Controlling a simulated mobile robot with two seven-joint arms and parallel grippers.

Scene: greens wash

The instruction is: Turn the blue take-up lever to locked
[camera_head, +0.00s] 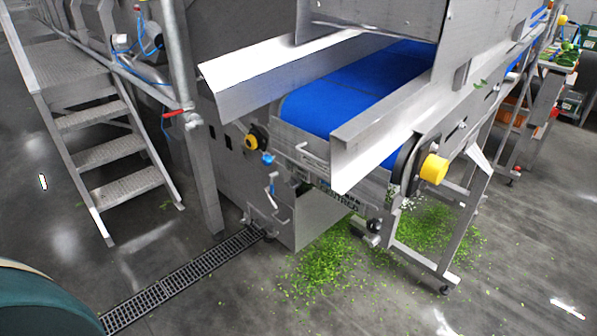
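A small blue part (267,158), which looks like the blue take-up lever, sits on the near end of the conveyor frame, just below and right of a yellow-and-black knob (257,138). It is too small to tell which position it is in. The wide blue conveyor belt (335,95) runs away to the upper right between metal side guards. Neither of my grippers shows in this view.
A metal staircase (118,150) stands at the left. A post with a red handle (174,113) rises between it and the conveyor. Chopped greens (325,262) litter the floor under the conveyor. A drain grate (190,277) crosses the floor in front. A yellow cap (433,169) sticks out at right.

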